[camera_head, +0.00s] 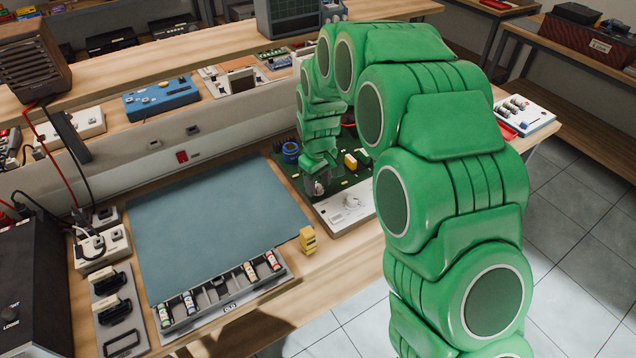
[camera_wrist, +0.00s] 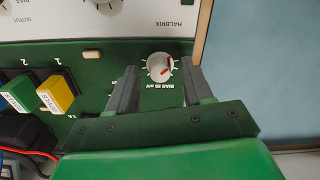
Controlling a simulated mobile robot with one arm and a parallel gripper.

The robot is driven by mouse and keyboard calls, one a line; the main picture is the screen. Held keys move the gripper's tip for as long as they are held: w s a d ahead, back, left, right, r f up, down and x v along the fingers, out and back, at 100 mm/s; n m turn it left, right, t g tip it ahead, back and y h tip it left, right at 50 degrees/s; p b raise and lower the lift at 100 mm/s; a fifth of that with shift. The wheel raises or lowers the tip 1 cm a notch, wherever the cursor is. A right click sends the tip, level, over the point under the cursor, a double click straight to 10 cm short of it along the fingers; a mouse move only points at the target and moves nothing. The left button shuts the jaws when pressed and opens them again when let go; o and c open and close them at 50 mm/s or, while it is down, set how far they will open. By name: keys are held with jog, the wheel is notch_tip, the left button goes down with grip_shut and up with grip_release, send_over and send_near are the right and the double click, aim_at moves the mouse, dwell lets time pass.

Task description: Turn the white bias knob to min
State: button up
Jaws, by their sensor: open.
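The white bias knob (camera_wrist: 157,66) sits on a green panel in the wrist view. It has red marking on its right side, and ticks surround it. The label beneath it appears upside down and reads roughly "BIAS 25 mV". My gripper (camera_wrist: 158,76) is open, with its dark fingers to the left and right of the knob. I cannot tell whether they touch it. In the head view my gripper (camera_head: 317,186) is low over the green circuit board (camera_head: 291,180), beside the white front panel (camera_head: 337,212). The bias knob cannot be made out there.
The white panel carries another knob (camera_head: 352,201). In the wrist view a yellow block (camera_wrist: 55,93) and a green block (camera_wrist: 18,92) stand left of my fingers. A blue mat (camera_head: 215,220) lies left of the board, with a small yellow object (camera_head: 308,240) near its corner.

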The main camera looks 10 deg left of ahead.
aim_at(318, 186)
notch_tip(318, 186, up, 7)
jog(key=shift+f, duration=0.1)
jog(key=shift+r, duration=0.3)
dwell(0.4)
